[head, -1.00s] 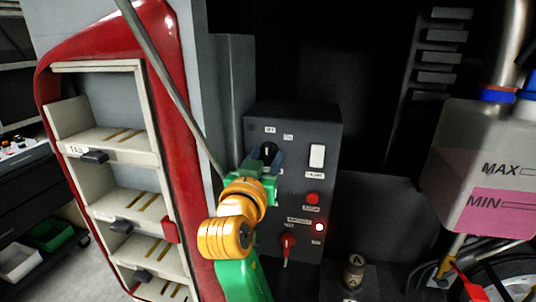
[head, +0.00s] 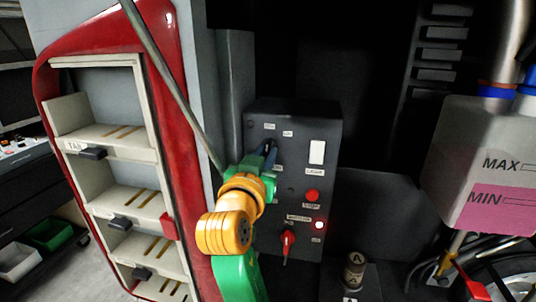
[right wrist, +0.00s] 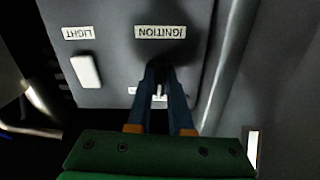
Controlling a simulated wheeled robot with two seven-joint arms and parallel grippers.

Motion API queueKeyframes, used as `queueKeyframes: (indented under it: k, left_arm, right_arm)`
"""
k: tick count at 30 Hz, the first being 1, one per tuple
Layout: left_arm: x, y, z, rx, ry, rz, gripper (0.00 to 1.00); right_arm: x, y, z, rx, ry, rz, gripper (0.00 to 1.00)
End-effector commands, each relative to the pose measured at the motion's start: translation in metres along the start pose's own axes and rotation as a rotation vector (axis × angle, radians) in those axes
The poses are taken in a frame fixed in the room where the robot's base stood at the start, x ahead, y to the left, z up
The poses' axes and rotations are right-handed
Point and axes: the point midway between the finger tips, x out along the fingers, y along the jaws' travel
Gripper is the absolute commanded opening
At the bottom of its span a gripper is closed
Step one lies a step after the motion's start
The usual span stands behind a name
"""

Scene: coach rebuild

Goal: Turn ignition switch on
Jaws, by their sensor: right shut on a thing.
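The dark control panel (head: 328,185) stands in the middle of the head view. Its ignition switch is at the upper left, below two small labels, and is mostly hidden by my right gripper. My right gripper (head: 267,151) has its blue fingers at the switch. In the right wrist view, the panel appears upside down with a label reading IGNITION (right wrist: 160,32). There the fingers (right wrist: 161,85) are shut on the small ignition switch (right wrist: 159,91), with a pale mark showing between them. I cannot tell the switch's exact angle. My left gripper is not in view.
A white light rocker (head: 317,152), a red button (head: 312,196), a lit red lamp (head: 319,225) and a red key-like knob (head: 288,243) are on the same panel. A thin grey rod (head: 170,80) crosses left of the gripper. A pink-filled tank (head: 490,175) is at right.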

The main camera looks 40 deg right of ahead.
Motion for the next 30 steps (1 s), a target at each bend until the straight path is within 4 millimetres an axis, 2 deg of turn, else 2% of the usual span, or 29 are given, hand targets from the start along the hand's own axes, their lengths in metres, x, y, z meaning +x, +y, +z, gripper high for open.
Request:
queueKeyframes:
  k: [3, 15, 25, 30]
  left_arm:
    - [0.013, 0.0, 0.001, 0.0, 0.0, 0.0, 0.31]
    - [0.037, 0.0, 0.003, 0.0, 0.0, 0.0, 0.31]
    - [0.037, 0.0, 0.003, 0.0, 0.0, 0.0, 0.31]
    - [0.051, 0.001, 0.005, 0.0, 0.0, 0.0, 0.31]
  right_arm:
    - [0.0, 0.0, 0.004, 0.094, 0.003, -0.002, 0.0]
    - [0.0, 0.0, 0.002, 0.419, 0.002, -0.003, 0.0]
    - [0.0, 0.0, 0.0, 0.451, 0.002, -0.002, 0.0]
    - [0.0, 0.0, 0.004, 0.609, 0.001, -0.003, 0.0]
